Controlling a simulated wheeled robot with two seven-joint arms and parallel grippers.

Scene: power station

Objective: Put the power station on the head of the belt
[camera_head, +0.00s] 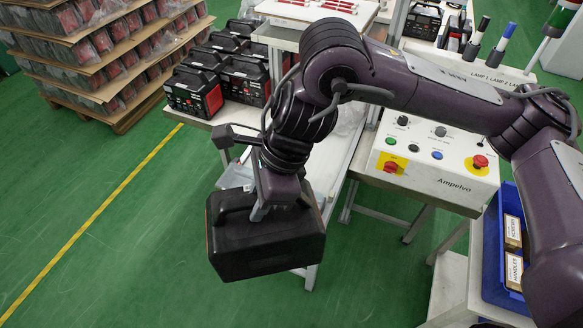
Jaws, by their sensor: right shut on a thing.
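A black power station (268,246) with a handle on top hangs from my right gripper (279,197), in the middle left of the head view. The gripper is shut on it from above; the arm comes in from the right. The box appears roughly level, with green floor showing around its left side and below. A long pale surface (345,168), perhaps the belt, runs behind the gripper and box; they hide part of it. I cannot tell which end is its head. My left gripper is out of view.
Several more power stations (192,92) stand on a table at the back. A pallet stack (105,60) is at upper left. A control panel (450,172) with buttons and a blue bin (492,262) are on the right. Floor at left is clear.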

